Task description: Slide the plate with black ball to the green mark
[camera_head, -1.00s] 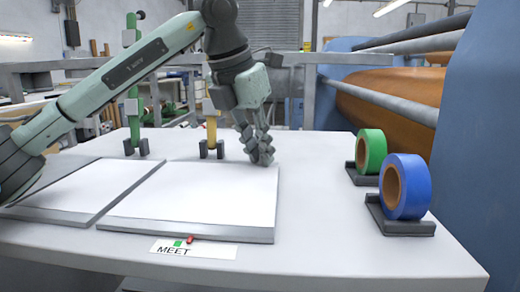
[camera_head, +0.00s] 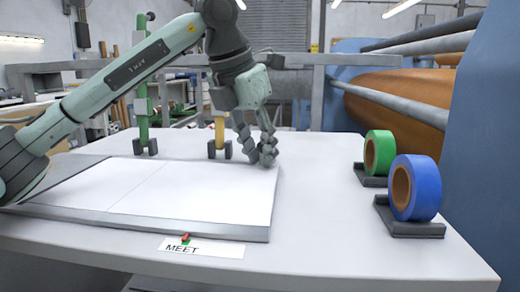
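Two white plates lie flat on the table, the left plate (camera_head: 85,190) and the right plate (camera_head: 200,190), with only a thin seam between them. No black ball shows. A white label reading MEET (camera_head: 220,250) lies at the front edge. A red pointer (camera_head: 185,236) at the right plate's front edge stands over the label's green mark (camera_head: 184,242), which it partly covers. My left gripper (camera_head: 263,156) points down at the right plate's far right corner, its fingertips together, seemingly touching the plate's edge. Nothing shows in its grip. My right gripper is out of view.
A green tape roll (camera_head: 386,153) and a blue tape roll (camera_head: 424,188) stand in dark holders at the right. A green post (camera_head: 142,105) and a yellow post (camera_head: 219,130) with dark feet stand behind the plates. The table between plates and rolls is clear.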

